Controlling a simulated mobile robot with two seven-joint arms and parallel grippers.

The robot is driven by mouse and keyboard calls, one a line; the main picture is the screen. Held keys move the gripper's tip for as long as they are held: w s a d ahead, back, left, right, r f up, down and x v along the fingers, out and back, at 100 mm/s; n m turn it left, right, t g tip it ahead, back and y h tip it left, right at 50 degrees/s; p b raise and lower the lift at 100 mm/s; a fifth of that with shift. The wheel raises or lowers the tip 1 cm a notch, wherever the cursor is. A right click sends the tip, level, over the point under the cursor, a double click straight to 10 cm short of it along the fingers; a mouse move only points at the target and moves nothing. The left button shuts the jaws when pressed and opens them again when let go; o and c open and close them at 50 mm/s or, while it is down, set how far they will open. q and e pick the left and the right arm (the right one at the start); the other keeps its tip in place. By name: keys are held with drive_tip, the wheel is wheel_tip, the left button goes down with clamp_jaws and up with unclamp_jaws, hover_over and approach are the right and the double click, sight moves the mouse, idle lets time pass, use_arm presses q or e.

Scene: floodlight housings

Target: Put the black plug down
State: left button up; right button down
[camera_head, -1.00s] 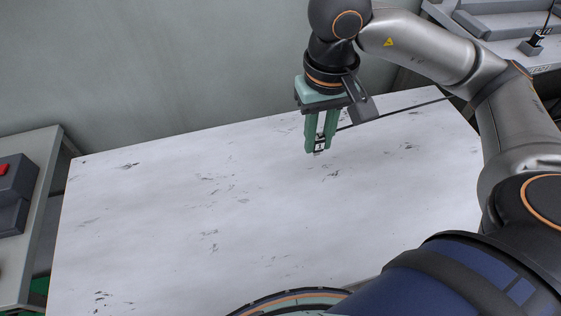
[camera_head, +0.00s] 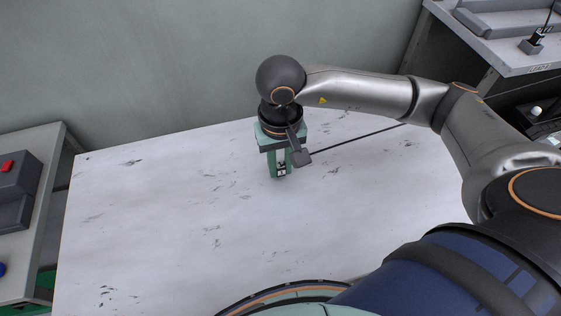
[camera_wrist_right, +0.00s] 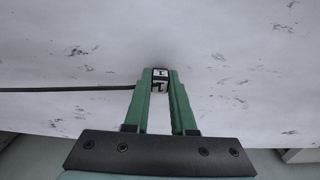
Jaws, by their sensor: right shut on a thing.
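The black plug (camera_head: 281,171) is between the fingertips of my right gripper (camera_head: 280,174), which is shut on it. The plug has a white patch with a dark mark and also shows in the right wrist view (camera_wrist_right: 159,80) at the tips of the green fingers (camera_wrist_right: 160,88). The gripper points down over the white table (camera_head: 150,230). The plug is close to the tabletop; I cannot tell whether it touches. A dark cable (camera_head: 355,143) runs from near the gripper to the right. My left gripper is not in view.
The tabletop around the gripper is clear. A side bench at left carries a dark grey box with a red button (camera_head: 8,166). A shelf unit at upper right holds grey housings and another black plug (camera_head: 533,43) standing upright. A wall stands behind the table.

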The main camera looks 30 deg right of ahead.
drive_tip(key=shift+f, duration=0.2)
drive_tip(key=c, duration=0.7)
unclamp_jaws()
drive_tip(key=shift+c, duration=0.2)
drive_tip(key=shift+r, duration=0.1)
